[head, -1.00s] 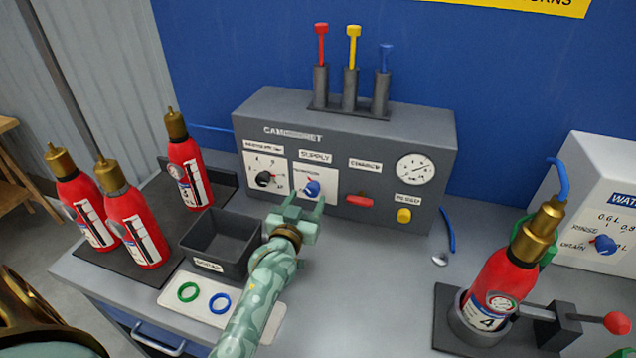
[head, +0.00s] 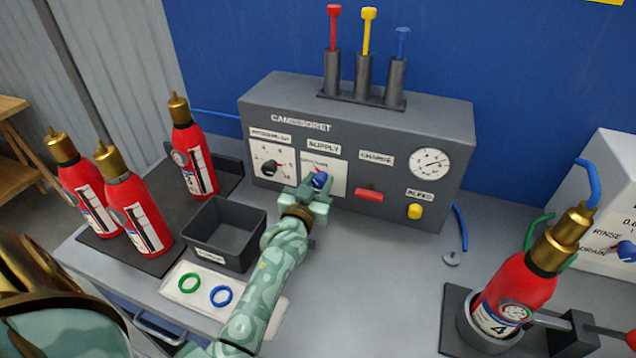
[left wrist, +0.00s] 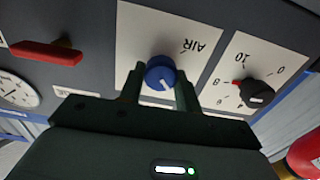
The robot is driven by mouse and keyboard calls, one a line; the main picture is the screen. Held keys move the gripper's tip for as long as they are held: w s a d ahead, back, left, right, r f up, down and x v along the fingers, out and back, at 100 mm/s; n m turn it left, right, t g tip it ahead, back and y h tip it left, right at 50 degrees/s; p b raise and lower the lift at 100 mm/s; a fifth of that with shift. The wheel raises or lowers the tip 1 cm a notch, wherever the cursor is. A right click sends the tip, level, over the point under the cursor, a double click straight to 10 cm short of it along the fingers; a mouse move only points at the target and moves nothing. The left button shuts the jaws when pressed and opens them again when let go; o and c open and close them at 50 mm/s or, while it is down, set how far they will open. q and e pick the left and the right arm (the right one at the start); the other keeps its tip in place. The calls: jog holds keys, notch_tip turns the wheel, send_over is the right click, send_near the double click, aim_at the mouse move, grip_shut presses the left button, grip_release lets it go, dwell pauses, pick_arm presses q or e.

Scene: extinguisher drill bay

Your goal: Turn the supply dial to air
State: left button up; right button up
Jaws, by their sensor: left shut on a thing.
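The supply dial (head: 320,180) is a blue knob on a white plate (head: 338,173) of the grey panel (head: 357,150). In the left wrist view the blue dial (left wrist: 160,73) has a pale pointer mark aimed toward the lower right of that picture. The word AIR (left wrist: 196,46) is printed above and right of it there, upside down. My left gripper (head: 316,192) is at the dial, its fingers on either side and shut on it. The rest of the plate's lettering is partly hidden or too small. My right gripper is not in view.
A black dial (head: 270,167) is left of the supply dial, and a red lever (head: 369,194) and yellow button (head: 415,211) are to the right. A dark bin (head: 222,235) stands close to my left arm. Red extinguishers (head: 136,215) stand at left; another (head: 515,295) sits in a holder at right.

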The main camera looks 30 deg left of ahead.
pick_arm(q)
jog(key=n+p, duration=0.3)
jog(key=shift+r+p, duration=0.15)
jog(key=shift+p, duration=0.2)
jog(key=n+p, duration=0.1)
jog(key=n, duration=0.2)
jog(key=shift+a+p, duration=0.1)
jog(key=shift+p, duration=0.3)
jog(key=n+p, duration=0.1)
jog(key=n, duration=0.3)
jog(key=n+p, duration=0.1)
jog(key=n, duration=0.2)
jog(key=shift+a+f, duration=0.1)
jog(key=shift+f, duration=0.2)
jog(key=n, duration=0.4)
jog(key=shift+f+n, duration=0.15)
jog(key=shift+n, duration=0.15)
jog(key=o, duration=1)
jog(key=shift+c, duration=0.2)
jog(key=shift+p, duration=0.3)
